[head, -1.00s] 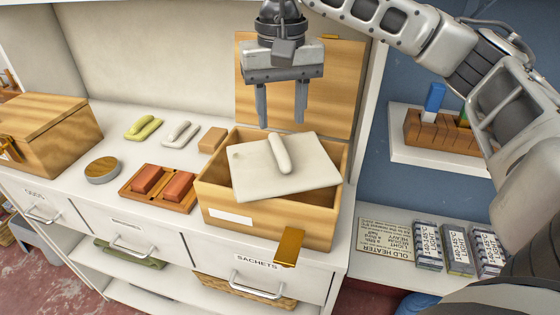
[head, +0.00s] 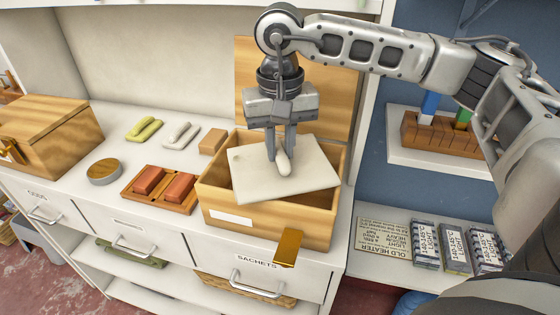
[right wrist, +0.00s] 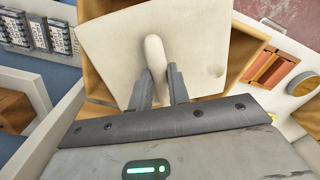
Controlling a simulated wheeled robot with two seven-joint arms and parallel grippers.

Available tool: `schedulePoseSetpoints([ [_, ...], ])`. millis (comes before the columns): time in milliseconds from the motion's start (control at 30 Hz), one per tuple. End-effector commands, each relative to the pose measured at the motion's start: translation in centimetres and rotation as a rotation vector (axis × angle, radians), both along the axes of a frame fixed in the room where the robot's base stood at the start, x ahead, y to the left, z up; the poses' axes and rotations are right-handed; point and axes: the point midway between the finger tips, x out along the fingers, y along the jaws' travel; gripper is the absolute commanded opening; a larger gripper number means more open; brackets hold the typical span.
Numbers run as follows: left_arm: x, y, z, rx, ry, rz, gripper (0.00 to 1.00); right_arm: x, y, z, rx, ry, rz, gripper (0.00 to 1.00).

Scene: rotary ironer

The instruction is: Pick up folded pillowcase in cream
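The folded cream pillowcase (head: 250,178) is a flat pale square with a raised rounded ridge on top. It lies tilted across the open wooden box (head: 212,202), partly over its rim. It also shows in the right wrist view (right wrist: 110,45). My right gripper (head: 281,156) points down over it, with its fingers drawn together on either side of the ridge. In the right wrist view the right gripper (right wrist: 159,75) has the ridge between its fingertips, apparently pinched. The pillowcase still rests on the box. My left gripper is not in view.
The box's raised lid (head: 250,85) stands behind the gripper. A soap tray (head: 160,205), a round tin (head: 104,172), and a tan block (head: 212,141) sit to the left. A closed wooden box (head: 50,135) stands at far left. A brass latch (head: 288,247) hangs in front.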

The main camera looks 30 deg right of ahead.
Motion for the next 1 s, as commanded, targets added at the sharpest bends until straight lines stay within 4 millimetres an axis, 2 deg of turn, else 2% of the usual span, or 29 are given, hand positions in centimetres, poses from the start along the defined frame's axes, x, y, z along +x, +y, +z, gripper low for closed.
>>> schedulePoseSetpoints([
  [367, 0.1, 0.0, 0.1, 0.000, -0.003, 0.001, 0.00, 0.1, 0.0, 0.3, 0.001, -0.001, 0.000, 0.00],
  [533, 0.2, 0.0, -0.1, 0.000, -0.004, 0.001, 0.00, 0.1, 0.1, 1.8, 0.002, -0.004, -0.001, 0.00],
  [633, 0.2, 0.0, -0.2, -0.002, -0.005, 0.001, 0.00, 0.0, 0.2, 3.4, 0.002, -0.005, 0.002, 0.00],
  [767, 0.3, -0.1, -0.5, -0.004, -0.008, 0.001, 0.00, -1.1, 2.4, 5.9, 0.002, -0.006, 0.009, 0.00],
  [900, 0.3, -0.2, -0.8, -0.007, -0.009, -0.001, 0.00, -2.5, 4.8, 9.3, 0.002, -0.007, 0.008, 0.00],
  [1000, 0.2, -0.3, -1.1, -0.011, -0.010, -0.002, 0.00, -3.8, 7.1, 10.2, 0.001, -0.004, 0.012, 0.00],
])
